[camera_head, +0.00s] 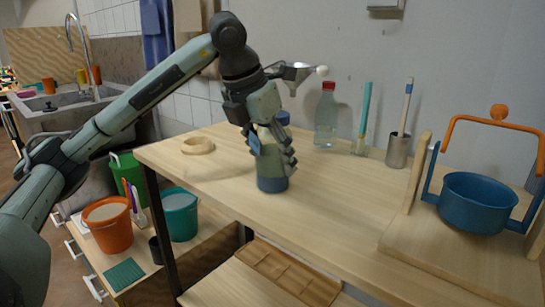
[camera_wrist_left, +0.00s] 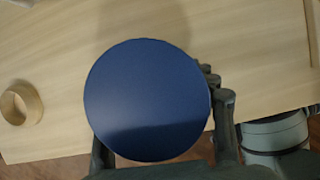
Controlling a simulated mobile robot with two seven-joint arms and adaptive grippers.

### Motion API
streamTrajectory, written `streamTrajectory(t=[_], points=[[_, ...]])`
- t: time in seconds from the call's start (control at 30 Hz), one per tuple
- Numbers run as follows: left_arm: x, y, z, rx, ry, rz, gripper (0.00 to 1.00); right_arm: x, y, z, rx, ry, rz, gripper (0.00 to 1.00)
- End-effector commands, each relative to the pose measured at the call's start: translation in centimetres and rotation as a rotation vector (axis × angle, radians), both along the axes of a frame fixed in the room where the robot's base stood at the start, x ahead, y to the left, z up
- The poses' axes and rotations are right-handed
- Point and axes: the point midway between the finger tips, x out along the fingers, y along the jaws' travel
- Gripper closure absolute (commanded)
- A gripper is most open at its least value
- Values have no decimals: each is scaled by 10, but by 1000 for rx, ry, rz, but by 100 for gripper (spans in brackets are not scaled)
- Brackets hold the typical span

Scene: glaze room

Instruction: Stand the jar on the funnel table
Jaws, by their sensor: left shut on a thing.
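My right gripper is not in view.
A wooden ring (camera_head: 198,145) lies to the left. A red-capped bottle (camera_head: 326,115), a glass with a brush (camera_head: 361,140) and a metal cup (camera_head: 398,150) stand behind. A blue pot (camera_head: 475,203) with an orange handle is at right. Buckets (camera_head: 108,225) stand lower left.

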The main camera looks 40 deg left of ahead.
Motion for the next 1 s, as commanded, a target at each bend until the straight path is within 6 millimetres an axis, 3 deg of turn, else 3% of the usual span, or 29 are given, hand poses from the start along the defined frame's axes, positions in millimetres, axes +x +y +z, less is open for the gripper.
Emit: streamTrajectory(t=[0.37, 0.4, 0.53, 0.87, 1.0], points=[[0, 0, -1, -1, -5, 1, 100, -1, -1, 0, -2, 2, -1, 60], [0, 0, -2, 0, -1, 0, 41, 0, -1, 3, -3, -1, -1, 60], [0, 0, -2, -1, -1, 1, 25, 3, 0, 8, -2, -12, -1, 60], [0, 0, -1, -1, -1, 1, 22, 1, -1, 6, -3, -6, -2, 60], [-3, 0, 9, -2, -3, 1, 22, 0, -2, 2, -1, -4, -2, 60]])
